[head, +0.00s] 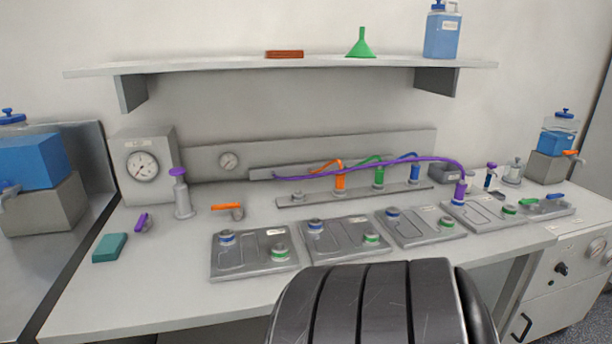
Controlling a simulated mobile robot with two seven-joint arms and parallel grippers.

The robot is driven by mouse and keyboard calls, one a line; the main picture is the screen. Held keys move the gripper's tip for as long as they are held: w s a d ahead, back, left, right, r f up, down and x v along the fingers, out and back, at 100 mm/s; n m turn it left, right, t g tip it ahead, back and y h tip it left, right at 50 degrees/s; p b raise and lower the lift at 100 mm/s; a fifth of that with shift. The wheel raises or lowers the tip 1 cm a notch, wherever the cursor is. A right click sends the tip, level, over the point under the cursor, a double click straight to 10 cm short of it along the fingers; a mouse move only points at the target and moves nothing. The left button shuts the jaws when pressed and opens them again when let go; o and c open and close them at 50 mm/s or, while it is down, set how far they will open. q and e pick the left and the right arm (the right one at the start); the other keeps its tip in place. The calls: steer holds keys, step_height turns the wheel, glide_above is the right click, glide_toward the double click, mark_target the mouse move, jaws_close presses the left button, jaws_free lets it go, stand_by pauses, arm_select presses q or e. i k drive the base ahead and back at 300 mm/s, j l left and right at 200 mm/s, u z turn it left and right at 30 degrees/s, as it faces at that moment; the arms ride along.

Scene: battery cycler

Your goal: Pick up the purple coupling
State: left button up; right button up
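The purple coupling (460,191) stands upright at the back left port of the rightmost of the several grey plates (482,217) on the bench. A purple hose (400,159) arches from its top to the left, over the orange, green and blue couplings. The hose's other end is near the long bar at the back wall. Neither of my grippers shows in the head view, and nothing is seen touching the purple coupling.
An orange coupling (340,180), a green coupling (379,175) and a blue coupling (414,171) stand on a rail behind the plates. A purple-handled pump (181,192) and teal block (111,247) are left. A large black ribbed body fills the bottom middle.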

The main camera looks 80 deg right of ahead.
mark_target(459, 194)
steer(key=z, duration=3.45)
steer(key=i+u, duration=0.15)
steer(key=u, duration=0.2)
steer(key=i+l+u, duration=0.1)
steer(key=u, duration=0.25)
steer(key=i+l+u, duration=0.15)
steer(key=u, duration=0.15)
